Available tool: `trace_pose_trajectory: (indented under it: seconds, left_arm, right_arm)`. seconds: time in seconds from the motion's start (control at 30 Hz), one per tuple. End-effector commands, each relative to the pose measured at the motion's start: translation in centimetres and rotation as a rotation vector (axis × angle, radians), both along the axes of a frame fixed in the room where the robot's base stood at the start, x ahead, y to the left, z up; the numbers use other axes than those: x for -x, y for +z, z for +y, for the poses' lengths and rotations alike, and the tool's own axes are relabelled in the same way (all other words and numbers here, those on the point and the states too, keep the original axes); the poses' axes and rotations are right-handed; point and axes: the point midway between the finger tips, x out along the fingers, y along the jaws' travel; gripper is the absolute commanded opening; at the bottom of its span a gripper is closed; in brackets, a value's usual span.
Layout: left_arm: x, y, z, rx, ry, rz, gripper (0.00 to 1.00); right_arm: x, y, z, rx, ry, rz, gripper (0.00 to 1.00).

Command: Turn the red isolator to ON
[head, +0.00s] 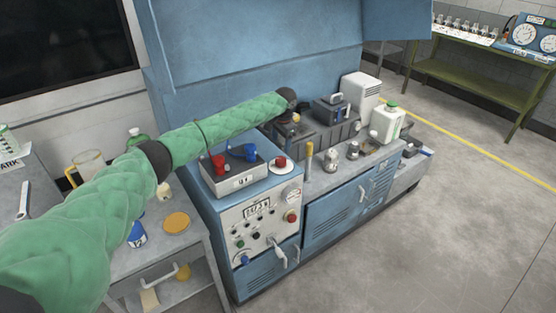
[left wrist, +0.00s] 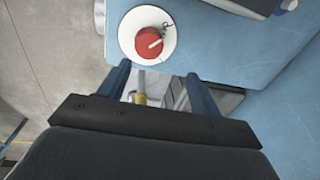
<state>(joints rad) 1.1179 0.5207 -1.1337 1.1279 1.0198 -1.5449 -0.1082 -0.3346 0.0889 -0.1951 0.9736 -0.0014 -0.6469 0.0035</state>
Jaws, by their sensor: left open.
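The red isolator (head: 281,161) is a round red knob on a white disc, on the top right corner of the blue cabinet. It also shows in the left wrist view (left wrist: 148,43), with a pale mark across the knob and a small dark clip-like piece at its edge. My left gripper (left wrist: 158,78) is open and empty. Its two fingers point toward the isolator, one each side of the disc's lower edge, apart from the knob. In the head view, my left arm reaches over the cabinet and its gripper is small and partly hidden. My right gripper is not in view.
A grey box (head: 235,178) with a red and a blue part stands left of the isolator. A control panel (head: 262,222) with a red button and a lever faces front. A yellow post (head: 309,157) and a white-green container (head: 387,123) stand to the right.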

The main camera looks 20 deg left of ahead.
Motion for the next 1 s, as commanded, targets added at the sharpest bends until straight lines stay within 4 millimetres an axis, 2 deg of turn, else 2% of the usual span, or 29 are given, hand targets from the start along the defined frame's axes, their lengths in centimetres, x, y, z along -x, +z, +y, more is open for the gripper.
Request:
trace_pose_trajectory:
  seconds: [0.07,0.3,0.43,0.57,0.8,1.0]
  left_arm:
    - [0.2,-0.5,0.3,0.037,0.012,0.038,0.64]
    - [1.0,-0.6,-0.5,0.088,-0.016,0.084,0.64]
    - [1.0,-0.8,-0.5,0.086,-0.031,0.085,0.64]
    - [1.1,-1.8,-0.4,0.084,-0.032,0.087,0.64]
    - [1.1,-5.0,-0.5,0.086,-0.033,0.087,0.64]
    - [1.0,-7.3,-0.5,0.085,-0.032,0.086,0.64]
  right_arm:
    - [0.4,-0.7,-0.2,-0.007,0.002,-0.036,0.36]
    - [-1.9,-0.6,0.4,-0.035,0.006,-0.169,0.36]
    - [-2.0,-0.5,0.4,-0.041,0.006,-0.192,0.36]
    - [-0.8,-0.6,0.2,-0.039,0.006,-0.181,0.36]
    - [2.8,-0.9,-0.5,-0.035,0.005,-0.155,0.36]
    - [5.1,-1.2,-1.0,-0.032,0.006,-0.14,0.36]
